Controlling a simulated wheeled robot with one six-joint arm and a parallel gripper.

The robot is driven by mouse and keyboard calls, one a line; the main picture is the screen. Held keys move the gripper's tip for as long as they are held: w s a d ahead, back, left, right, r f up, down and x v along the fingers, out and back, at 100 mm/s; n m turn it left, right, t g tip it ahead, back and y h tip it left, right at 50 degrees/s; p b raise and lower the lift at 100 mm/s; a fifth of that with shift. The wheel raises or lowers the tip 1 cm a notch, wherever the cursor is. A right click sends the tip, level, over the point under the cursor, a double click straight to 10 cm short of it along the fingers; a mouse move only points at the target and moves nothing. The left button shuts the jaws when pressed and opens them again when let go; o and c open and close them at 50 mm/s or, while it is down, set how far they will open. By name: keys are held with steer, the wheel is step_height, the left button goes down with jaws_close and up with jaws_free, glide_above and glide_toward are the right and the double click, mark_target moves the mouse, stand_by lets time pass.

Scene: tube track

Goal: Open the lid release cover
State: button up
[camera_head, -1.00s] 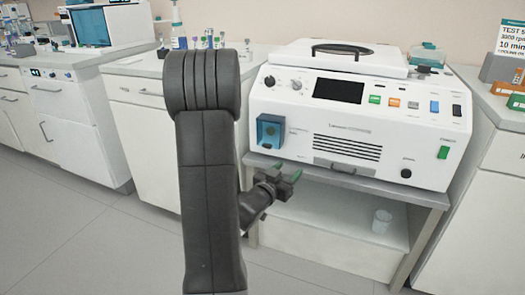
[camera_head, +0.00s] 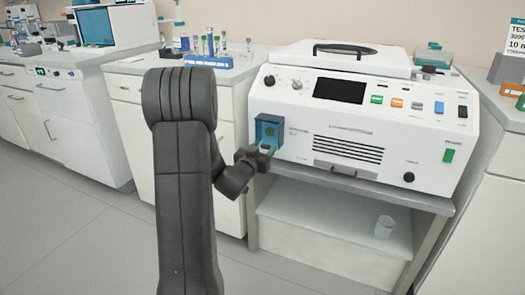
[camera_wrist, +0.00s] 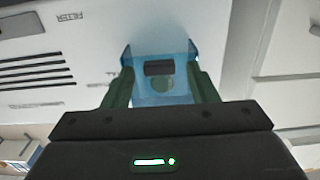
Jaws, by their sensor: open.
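The lid release cover (camera_head: 267,127) is a small see-through blue box on the lower left of the white centrifuge's front (camera_head: 325,150). It looks closed, with a dark round part faintly visible behind it. In the wrist view the cover (camera_wrist: 165,63) sits in the middle, with a dark rectangle and a greenish disc showing in it. My gripper (camera_head: 265,149) is at the cover's lower edge. In the wrist view its green fingers (camera_wrist: 160,88) are open, one on either side of the cover. I cannot tell whether they touch it.
The centrifuge stands on a grey table (camera_head: 400,193) with a clear cup (camera_head: 384,227) on the shelf below. A rack of tubes (camera_head: 208,61) stands on the counter at the left. The floor in front is clear.

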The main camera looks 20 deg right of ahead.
jaws_close()
steer(key=shift+r+p, duration=0.1)
steer(key=shift+p, duration=0.2)
